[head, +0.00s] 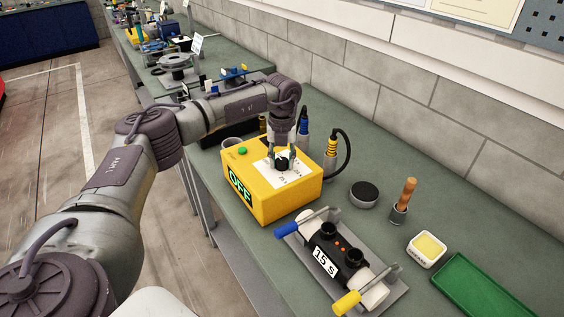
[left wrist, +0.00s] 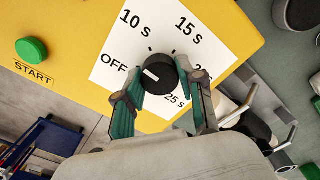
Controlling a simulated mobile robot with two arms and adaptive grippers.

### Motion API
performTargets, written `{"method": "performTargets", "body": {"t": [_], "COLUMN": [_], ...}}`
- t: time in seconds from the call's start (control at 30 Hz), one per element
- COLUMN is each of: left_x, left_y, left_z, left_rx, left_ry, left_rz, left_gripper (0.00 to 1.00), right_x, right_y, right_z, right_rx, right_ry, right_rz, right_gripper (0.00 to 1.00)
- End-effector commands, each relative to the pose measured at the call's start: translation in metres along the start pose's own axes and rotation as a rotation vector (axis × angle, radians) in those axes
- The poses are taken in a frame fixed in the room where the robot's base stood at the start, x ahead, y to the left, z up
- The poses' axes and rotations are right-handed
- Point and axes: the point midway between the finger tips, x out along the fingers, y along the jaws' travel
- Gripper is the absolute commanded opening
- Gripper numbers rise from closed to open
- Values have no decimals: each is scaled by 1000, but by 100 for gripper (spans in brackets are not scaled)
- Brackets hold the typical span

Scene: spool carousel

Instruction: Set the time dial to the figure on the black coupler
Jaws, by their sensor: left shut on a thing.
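The yellow control box (head: 262,204) stands on the bench, with a lit green OFF on its front. Its black time dial (left wrist: 160,75) sits on a white scale plate (left wrist: 117,82) marked OFF, 10 s, 15 s, a partly hidden figure and 25 s. The white pointer faces left, towards the OFF side. My left gripper (left wrist: 158,98) is shut on the dial, one finger on each side; the gripper also shows above the box in the head view (head: 283,158). The black coupler (head: 338,250) lies in a grey holder and carries a white label reading 15 S. My right gripper is not in view.
A green START button (left wrist: 32,49) is on the box top. A cable with a yellow-ringed plug (head: 331,148) rises behind the box. A black round tin (head: 364,194), a wooden-handled brush (head: 402,202), a sponge dish (head: 426,247) and a green tray (head: 480,288) stand to the right.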

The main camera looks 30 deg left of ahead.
Motion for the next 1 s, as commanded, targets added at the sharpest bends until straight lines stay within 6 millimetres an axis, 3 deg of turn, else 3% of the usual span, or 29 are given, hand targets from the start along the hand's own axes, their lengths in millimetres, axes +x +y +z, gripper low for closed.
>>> {"method": "performTargets", "body": {"t": [1.0], "left_x": [0], "left_y": [1], "left_z": [1], "left_rx": [963], "left_ry": [-3], "left_rz": [-1], "left_gripper": [4], "right_x": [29], "right_y": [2], "right_z": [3], "right_rx": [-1], "right_ry": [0], "right_rz": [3], "right_gripper": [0]}}
